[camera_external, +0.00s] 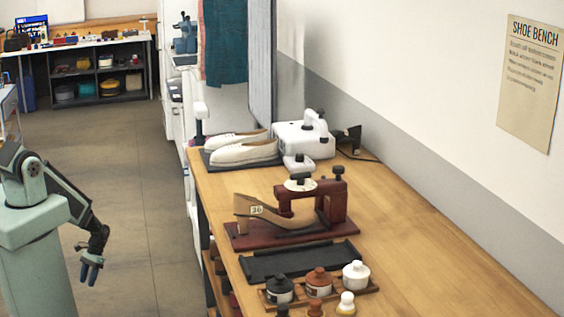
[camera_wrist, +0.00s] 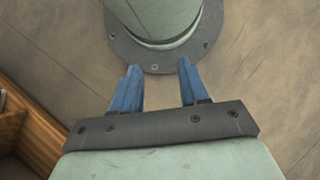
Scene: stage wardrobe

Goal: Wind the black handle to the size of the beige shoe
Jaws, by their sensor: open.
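The beige shoe (camera_external: 270,216) is a heeled shoe with a small number tag that seems to read 36 or 30. It sits on a dark red stand (camera_external: 290,234) on the wooden bench. A black handle (camera_external: 300,176) sits over a round white dial (camera_external: 300,185) at the stand's top; the dial's marks are too small to read. Another black knob (camera_external: 338,171) tops the stand's right post. My gripper (camera_external: 91,272) has blue fingers and hangs left of the bench, over the floor, well away from the shoe. In the wrist view its fingers (camera_wrist: 158,66) are apart and empty.
White shoes (camera_external: 245,152) and a white machine (camera_external: 304,140) stand behind the stand on the bench (camera_external: 430,260). In front lie a black tray (camera_external: 299,262) and a rack with several lidded pots (camera_external: 319,283). The bench's right side is clear. A wall sign (camera_external: 529,80) reads SHOE BENCH.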

